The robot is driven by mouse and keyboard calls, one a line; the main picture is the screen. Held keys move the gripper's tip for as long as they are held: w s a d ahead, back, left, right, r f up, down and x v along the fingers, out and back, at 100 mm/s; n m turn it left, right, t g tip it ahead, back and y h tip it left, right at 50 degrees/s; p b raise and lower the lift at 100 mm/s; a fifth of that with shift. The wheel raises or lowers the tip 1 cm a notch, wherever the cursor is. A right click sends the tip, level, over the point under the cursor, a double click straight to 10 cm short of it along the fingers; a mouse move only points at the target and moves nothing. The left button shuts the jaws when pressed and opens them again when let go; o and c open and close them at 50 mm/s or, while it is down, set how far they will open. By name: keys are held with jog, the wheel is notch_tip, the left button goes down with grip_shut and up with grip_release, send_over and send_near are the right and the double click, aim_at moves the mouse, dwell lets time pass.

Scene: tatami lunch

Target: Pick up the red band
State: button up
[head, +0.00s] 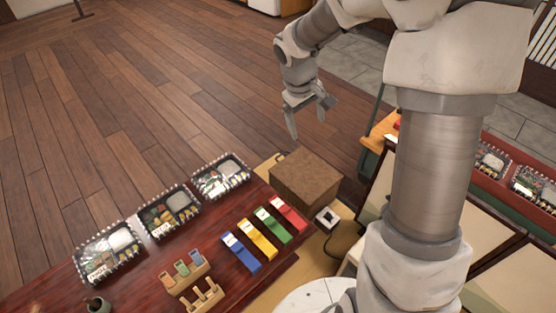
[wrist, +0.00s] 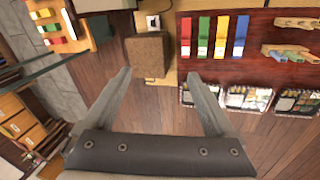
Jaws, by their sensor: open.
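The red band (head: 288,214) lies at the right end of a row of coloured bands on the dark red table (head: 150,257), near its edge. It also shows in the wrist view (wrist: 186,38), at the left end of that row. My gripper (head: 307,118) is open and empty, held up in the air beyond the table and over the wooden floor. In the wrist view my gripper's fingers (wrist: 159,74) are spread wide, with nothing between them. The red band lies ahead of the right finger, well apart from it.
Green (head: 273,225), yellow (head: 257,239) and blue (head: 241,252) bands lie beside the red one. Several packed lunch boxes (head: 169,211) line the table's far edge. Wooden holders (head: 185,270) stand in front. A brown box (head: 306,178) stands just right of the table.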

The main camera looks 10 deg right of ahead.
jog(key=w+a+f+n+g+y+b, duration=0.1)
jog(key=w+f+b, duration=0.15)
jog(key=f, duration=0.65)
jog(key=w+f+b, duration=0.1)
jog(key=w+f, duration=0.2)
jog(key=f, duration=0.5)
jog(key=n+y+b, duration=0.1)
jog(key=b, duration=0.3)
send_over(287, 209)
notch_tip(287, 209, down, 18)
jog(key=shift+g, duration=0.4)
jog(key=f+b, duration=0.1)
jog(key=f, duration=0.3)
jog(key=f+b, duration=0.1)
jog(key=f, duration=0.3)
jog(key=f+b, duration=0.1)
jog(key=f, duration=0.2)
jog(key=shift+s+a+f, duration=0.2)
jog(key=shift+a+f, duration=0.05)
jog(key=shift+f, duration=0.15)
jog(key=shift+w+d+f+b, duration=0.15)
jog(key=shift+f+b, duration=0.6)
jog(key=shift+f, duration=0.8)
jog(key=shift+w+d+f+b, duration=0.1)
jog(key=shift+f+b, duration=0.65)
jog(key=shift+f, duration=0.75)
jog(key=shift+r, duration=0.1)
jog(key=c, duration=0.9)
